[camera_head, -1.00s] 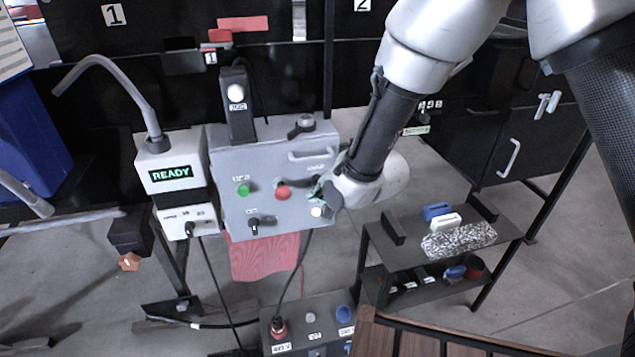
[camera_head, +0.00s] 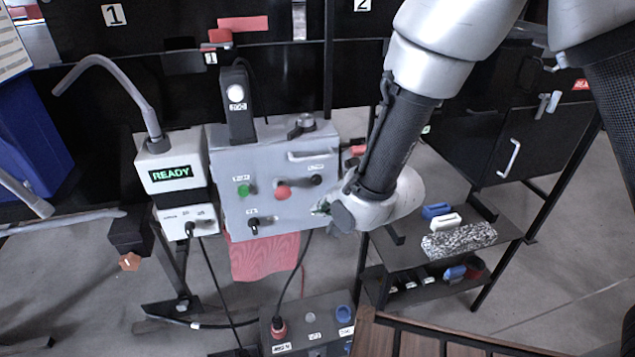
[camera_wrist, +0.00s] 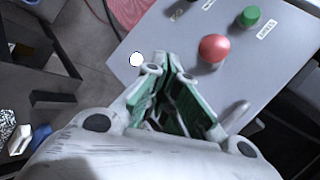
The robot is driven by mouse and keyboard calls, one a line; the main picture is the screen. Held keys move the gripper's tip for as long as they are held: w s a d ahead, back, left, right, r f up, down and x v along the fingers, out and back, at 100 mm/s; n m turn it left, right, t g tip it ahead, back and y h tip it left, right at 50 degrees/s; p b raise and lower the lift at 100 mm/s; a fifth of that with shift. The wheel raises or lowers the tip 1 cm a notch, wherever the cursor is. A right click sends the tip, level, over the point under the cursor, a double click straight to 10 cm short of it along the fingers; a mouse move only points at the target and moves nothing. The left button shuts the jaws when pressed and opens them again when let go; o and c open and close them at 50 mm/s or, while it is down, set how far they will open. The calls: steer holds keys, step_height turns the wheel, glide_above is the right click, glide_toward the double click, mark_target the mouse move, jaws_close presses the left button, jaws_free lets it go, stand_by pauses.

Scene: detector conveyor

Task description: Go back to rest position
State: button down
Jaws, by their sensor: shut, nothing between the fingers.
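My gripper (camera_head: 322,208) is in front of the lower right part of a grey control box (camera_head: 235,207) in the head view. My wrist and forearm come down to it from the upper right. In the wrist view my gripper (camera_wrist: 163,65) has its green-lined fingers together at the tips with nothing between them. The red button (camera_head: 283,192) and green button (camera_head: 243,190) on the box are clear of my gripper. The red button (camera_wrist: 213,48) also shows in the wrist view. My wrist hides the box's lower right corner in the head view.
A unit with a READY display (camera_head: 171,174) stands left of the box. A dark shelf cart (camera_head: 405,257) with a speckled block (camera_head: 458,240) is at the right. A socket box (camera_head: 308,320) lies below. A slatted wooden surface (camera_head: 420,340) is at the bottom right.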

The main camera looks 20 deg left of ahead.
stand_by(0.3)
steer(key=s+d+f+n+g+h, duration=0.3)
steer(key=s+d+n+g+h, duration=0.35)
steer(key=d, duration=0.55)
steer(key=s+d+r+t, duration=0.1)
steer(key=s+d+r, duration=0.1)
steer(key=d+r, duration=0.7)
steer(key=s+d+r+m+t+h, duration=0.1)
steer(key=d+r, duration=0.8)
steer(key=d, duration=0.9)
steer(key=s+d+r+t, duration=0.3)
steer(key=s+d+r, duration=0.1)
steer(key=d+r, duration=0.6)
steer(key=d, duration=0.3)
steer(key=shift+d+m, duration=0.2)
steer(key=shift+m, duration=0.15)
steer(key=shift+w+a+h, duration=0.1)
steer(key=shift+h, duration=0.15)
